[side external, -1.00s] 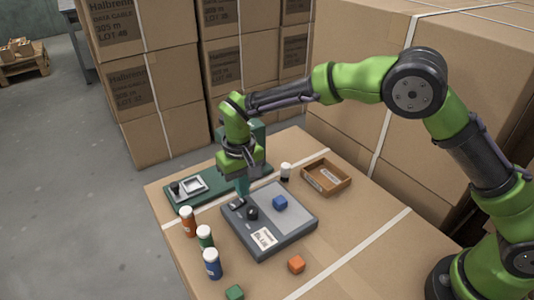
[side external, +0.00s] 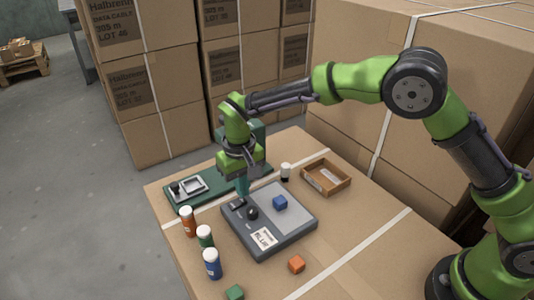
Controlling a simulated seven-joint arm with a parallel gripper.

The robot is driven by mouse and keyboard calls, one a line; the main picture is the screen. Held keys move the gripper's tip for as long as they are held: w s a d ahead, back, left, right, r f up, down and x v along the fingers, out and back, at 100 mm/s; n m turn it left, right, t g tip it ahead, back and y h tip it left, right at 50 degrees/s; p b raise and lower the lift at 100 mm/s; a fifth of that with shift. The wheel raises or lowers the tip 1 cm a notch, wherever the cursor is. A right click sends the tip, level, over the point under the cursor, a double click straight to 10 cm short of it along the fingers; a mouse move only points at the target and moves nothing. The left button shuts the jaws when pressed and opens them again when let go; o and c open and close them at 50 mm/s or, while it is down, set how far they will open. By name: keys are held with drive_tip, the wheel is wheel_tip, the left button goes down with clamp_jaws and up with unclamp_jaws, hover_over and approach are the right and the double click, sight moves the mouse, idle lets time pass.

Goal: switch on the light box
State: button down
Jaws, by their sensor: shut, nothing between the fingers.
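The light box (side external: 290,222) is a dark grey case with a lighter grey top panel, lying on the carton. Its left part carries a small dark switch (side external: 237,203) and a round black knob (side external: 252,213). A label on its front face reads BLUE. My gripper (side external: 242,192) points down with shut, empty fingers at the box's back-left edge, just above or at the switch. I cannot tell whether the fingertips touch it. The panel looks grey and shows no clear glow.
Orange (side external: 187,221), green (side external: 205,238) and blue (side external: 212,263) bottles stand left of the box.

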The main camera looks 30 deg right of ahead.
drive_tip(key=shift+f, duration=1)
drive_tip(key=shift+r, duration=3.6)
drive_tip(key=shift+w, duration=0.1)
drive_tip(key=shift+s+d+f, duration=0.25)
drive_tip(key=shift+s, duration=0.25)
drive_tip(key=shift+s+d+f, duration=0.25)
drive_tip(key=shift+s, duration=0.25)
drive_tip(key=s+d+r+m+t+y, duration=0.1)
drive_tip(key=s+d+r+m+t, duration=0.1)
drive_tip(key=s+d+r, duration=0.5)
drive_tip(key=s+d+r+m+t+y, duration=0.1)
drive_tip(key=s+d+r+t, duration=0.4)
drive_tip(key=s+d, duration=0.7)
wheel_tip(320, 180, up, 3)
drive_tip(key=shift+s+f+m, duration=0.2)
drive_tip(key=shift+s+m, duration=0.3)
drive_tip(key=shift+s, duration=0.65)
drive_tip(key=shift+d, duration=0.1)
